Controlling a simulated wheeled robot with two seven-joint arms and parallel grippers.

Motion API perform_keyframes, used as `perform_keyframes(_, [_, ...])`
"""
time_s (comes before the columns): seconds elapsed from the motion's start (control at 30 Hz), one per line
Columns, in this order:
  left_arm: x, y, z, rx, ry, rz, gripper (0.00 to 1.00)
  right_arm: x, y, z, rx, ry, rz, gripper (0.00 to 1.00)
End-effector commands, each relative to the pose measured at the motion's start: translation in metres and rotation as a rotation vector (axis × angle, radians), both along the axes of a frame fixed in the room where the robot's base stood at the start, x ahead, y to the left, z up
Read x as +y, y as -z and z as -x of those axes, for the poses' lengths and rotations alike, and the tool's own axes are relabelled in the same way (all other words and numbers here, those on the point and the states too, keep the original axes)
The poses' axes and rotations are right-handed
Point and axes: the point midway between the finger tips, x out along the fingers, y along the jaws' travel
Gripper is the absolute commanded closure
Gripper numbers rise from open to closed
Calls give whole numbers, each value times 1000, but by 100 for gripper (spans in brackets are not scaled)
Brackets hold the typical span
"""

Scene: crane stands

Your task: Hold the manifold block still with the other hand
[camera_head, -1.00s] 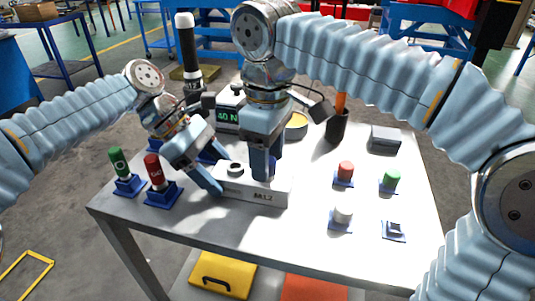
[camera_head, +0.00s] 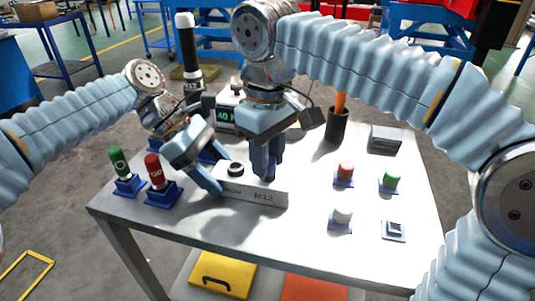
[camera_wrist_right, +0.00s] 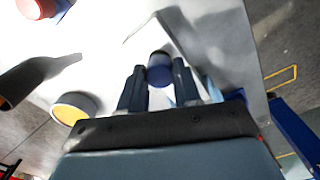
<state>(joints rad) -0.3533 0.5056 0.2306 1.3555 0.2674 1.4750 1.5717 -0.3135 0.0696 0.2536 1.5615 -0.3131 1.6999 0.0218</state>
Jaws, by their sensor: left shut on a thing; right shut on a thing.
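The manifold block (camera_head: 250,193), pale grey and marked M12, lies at the front middle of the table in the head view. My left gripper (camera_head: 216,184) is shut on its left end. My right gripper (camera_head: 265,172) points down over the right part of the block. It is shut on a blue plug (camera_wrist_right: 160,70), whose round end shows between the fingers in the right wrist view. The fingers largely hide the plug in the head view. A dark round fitting (camera_head: 236,169) is on top of the block between the two grippers.
A green plug (camera_head: 119,161) and a red plug (camera_head: 154,171) stand in blue holders at left. A display box (camera_head: 225,115) is behind. Red (camera_head: 345,170), green (camera_head: 390,180) and white (camera_head: 342,214) caps sit at right, with clear table between.

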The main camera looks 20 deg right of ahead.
Motion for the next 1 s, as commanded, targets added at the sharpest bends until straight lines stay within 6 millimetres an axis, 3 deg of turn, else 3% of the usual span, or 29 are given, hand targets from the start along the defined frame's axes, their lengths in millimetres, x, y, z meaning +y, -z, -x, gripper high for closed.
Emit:
perform_keyframes(0.13, [0,0,0,0,0,0,78,0,0,0,-1,153,-1,100])
perform_keyframes(0.47, [0,0,0,0,0,0,78,0,0,0,0,200,0,100])
perform_keyframes(0.57, [0,0,0,0,0,0,78,0,0,0,0,341,0,100])
perform_keyframes(0.6, [0,0,0,0,0,0,78,0,0,0,0,389,0,66])
perform_keyframes(0.7, [0,0,0,0,0,0,78,0,0,0,0,379,0,51])
perform_keyframes(0.8, [0,0,0,0,0,0,78,0,0,0,0,379,0,38])
perform_keyframes(1.0, [0,0,0,0,0,0,78,0,0,0,0,377,0,38])
